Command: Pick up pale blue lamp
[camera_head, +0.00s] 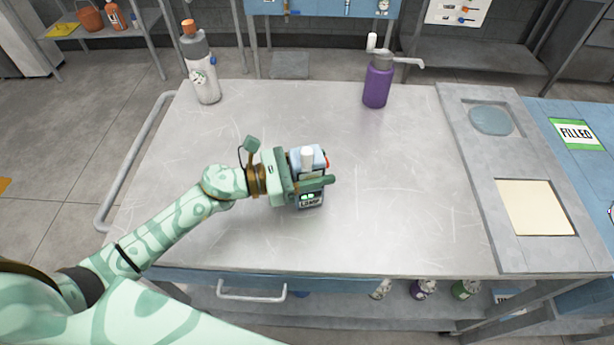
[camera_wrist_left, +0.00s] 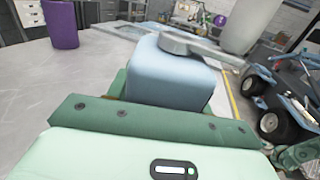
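I see no clear gap under the lamp. My right gripper is not in view.
A white-grey bottle with an orange cap (camera_head: 203,75) stands at the table's back left. A purple pump bottle (camera_head: 377,82) stands at the back right. A raised panel (camera_head: 480,165) with a round blue pad (camera_head: 491,119) and a cream square (camera_head: 535,207) borders the right. The tabletop around the lamp is clear.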

